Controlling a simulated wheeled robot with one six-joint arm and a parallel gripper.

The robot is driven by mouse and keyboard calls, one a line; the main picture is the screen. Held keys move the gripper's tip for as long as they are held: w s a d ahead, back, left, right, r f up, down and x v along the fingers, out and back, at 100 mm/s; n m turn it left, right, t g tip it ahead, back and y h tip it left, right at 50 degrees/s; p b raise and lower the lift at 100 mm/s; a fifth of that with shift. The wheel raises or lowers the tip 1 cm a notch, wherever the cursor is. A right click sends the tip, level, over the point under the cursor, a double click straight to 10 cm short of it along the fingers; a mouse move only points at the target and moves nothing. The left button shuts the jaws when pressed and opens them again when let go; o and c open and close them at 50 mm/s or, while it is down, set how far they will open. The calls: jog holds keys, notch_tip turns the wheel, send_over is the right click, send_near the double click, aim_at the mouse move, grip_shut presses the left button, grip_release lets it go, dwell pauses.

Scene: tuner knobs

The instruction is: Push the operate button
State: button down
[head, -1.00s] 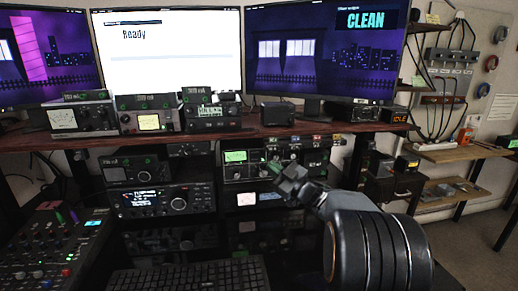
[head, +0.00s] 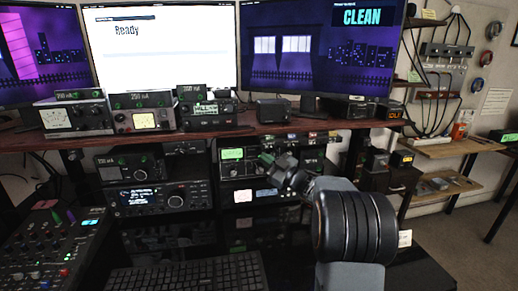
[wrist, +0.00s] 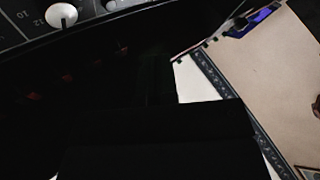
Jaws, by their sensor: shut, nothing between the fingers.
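My gripper (head: 272,164) is dark and shut, with nothing held. In the head view it is in front of the radio with the lit green display (head: 232,154), on the lower shelf, and hides part of its right side. I cannot tell whether it touches the radio. In the wrist view my gripper (wrist: 150,135) is a black shape over a very dark area. I cannot make out a button marked operate in either view.
A white knob (wrist: 61,15) shows at the wrist view's top left. More radios, such as the blue-lit one (head: 160,198), fill the shelves. A keyboard (head: 190,275) and a mixer (head: 50,248) lie in front. A small amber display (head: 394,113) is on the upper shelf.

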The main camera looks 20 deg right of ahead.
jog(key=shift+w+d+p, duration=0.25)
jog(key=shift+w, duration=0.9)
jog(key=shift+w+d+p, duration=0.2)
jog(key=shift+w, duration=0.95)
jog(key=shift+w+d, duration=0.15)
jog(key=shift+w, duration=0.55)
dwell(1.1)
dwell(0.3)
jog(key=shift+s+b, duration=0.35)
jog(key=shift+s, duration=0.4)
jog(key=shift+s+a+b, duration=0.2)
jog(key=shift+s+b, duration=0.15)
jog(key=shift+s, duration=0.45)
jog(key=shift+s+a+b, duration=0.25)
jog(key=shift+s+b, duration=0.1)
jog(key=shift+s, duration=0.5)
jog(key=shift+s+a+b, duration=0.2)
jog(key=shift+s+b, duration=0.15)
jog(key=shift+s, duration=0.45)
